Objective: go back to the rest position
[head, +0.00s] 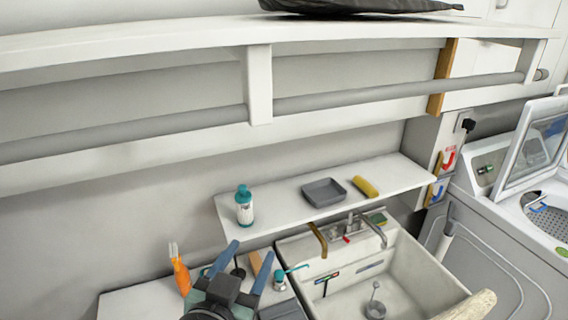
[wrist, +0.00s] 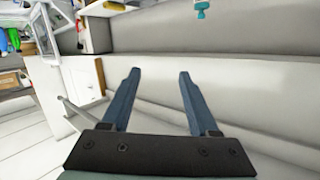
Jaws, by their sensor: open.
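My gripper (head: 250,250) shows at the bottom of the head view, its two blue fingers spread apart with nothing held between them. It appears in front of the low counter, left of the sink. In the wrist view my gripper (wrist: 160,73) is also open and empty, with pale wall or panel surfaces beyond the fingers. The task names no other object.
A white sink (head: 400,275) lies right of my gripper. A small shelf (head: 290,213) above holds a teal-capped bottle (head: 244,207), a grey tray (head: 324,191) and a yellow roll (head: 365,187). An orange-handled tool (head: 181,275) stands left. A washing machine (head: 500,215) stands far right.

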